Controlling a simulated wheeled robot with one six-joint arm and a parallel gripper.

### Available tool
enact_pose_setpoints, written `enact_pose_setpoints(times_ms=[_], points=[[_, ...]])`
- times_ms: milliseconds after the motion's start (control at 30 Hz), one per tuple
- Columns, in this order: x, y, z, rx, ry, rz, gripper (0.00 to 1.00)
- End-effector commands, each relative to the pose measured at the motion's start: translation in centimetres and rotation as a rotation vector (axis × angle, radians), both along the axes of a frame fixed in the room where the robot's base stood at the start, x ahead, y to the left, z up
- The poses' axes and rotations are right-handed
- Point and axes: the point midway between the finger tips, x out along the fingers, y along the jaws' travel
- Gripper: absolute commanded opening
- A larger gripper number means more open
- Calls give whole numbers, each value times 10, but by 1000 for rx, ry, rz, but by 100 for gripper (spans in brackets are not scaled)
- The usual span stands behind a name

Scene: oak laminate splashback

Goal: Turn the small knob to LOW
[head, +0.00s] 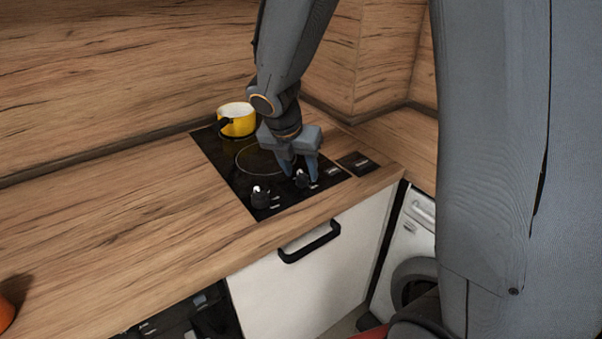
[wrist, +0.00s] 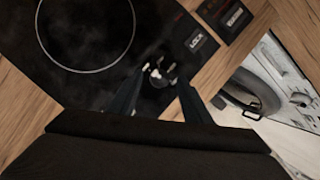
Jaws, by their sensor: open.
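The black hob (head: 222,158) has two dark knobs with pale marks along its front edge. The right knob (head: 301,179) looks the smaller; the left knob (head: 260,196) stands apart from my gripper. My gripper (head: 301,174) points down with its jaws open, one finger on each side of the right knob. In the wrist view this knob (wrist: 157,74) shows between the two fingertips (wrist: 160,80), with no clear grip on it. The marks around the knobs are too small to read, so its setting cannot be told.
A yellow pot (head: 238,122) stands at the back of the hob. A label reading LOCK (wrist: 196,40) is beside the knob, and a dark panel (head: 357,162) lies right of the hob.

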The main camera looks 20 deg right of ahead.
Motion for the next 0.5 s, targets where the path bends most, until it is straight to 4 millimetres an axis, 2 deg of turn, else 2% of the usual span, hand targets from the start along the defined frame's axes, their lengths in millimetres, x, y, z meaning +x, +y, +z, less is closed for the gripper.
enact_pose_setpoints(times_ms=[167, 467, 500], points=[[4, -4, -14, 1, 1, -1, 44], [5, -5, -16, 1, -1, -1, 44], [5, -5, -16, 1, -1, -1, 39]])
